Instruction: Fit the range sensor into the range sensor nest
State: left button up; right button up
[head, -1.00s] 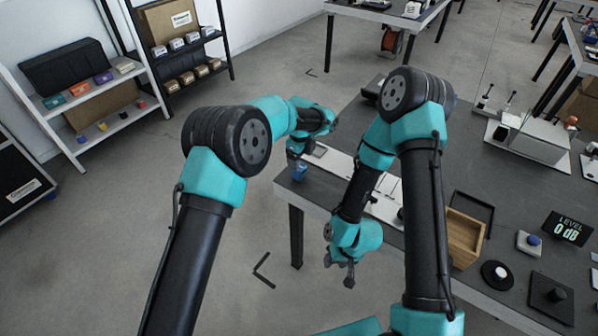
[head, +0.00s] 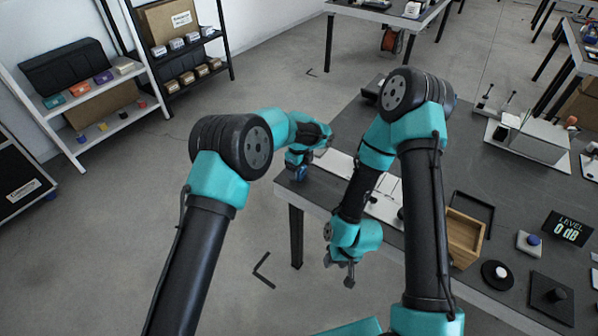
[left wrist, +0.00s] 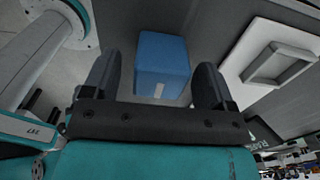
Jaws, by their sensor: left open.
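The range sensor, seen as a blue block (left wrist: 162,64), lies between the fingers of my left gripper (left wrist: 155,85) in the left wrist view. The fingers are open, one on each side, with gaps to the block. In the head view the block (head: 299,174) sits at the near left corner of the dark table, partly hidden under my left gripper (head: 298,168). A raised rectangular frame (left wrist: 278,65) around a recess, which looks like the nest, is on the white plate to the right of the block. My right gripper (head: 341,270) hangs empty before the table edge, fingers apart.
The white chassis plate (head: 385,208) lies along the table's near side, partly hidden by my right arm. A wooden box (head: 464,238), a black frame (head: 474,209) and a level display (head: 567,229) are farther right. Shelves (head: 95,105) stand away at the left.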

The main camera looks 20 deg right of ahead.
pick_arm(q)
jog(key=c, duration=1)
jog(key=shift+r, duration=0.1)
jog(key=shift+r, duration=0.4)
notch_tip(320, 180, up, 3)
jog(key=shift+f, duration=0.1)
jog(key=s+a, duration=0.1)
jog(key=s, duration=0.4)
jog(key=s+a+r, duration=0.1)
jog(key=s+a, duration=0.1)
jog(key=s, duration=0.3)
jog(key=s+a, duration=0.1)
jog(key=s, duration=0.4)
jog(key=shift+s+a+r, duration=0.15)
jog(key=shift+s+a, duration=0.05)
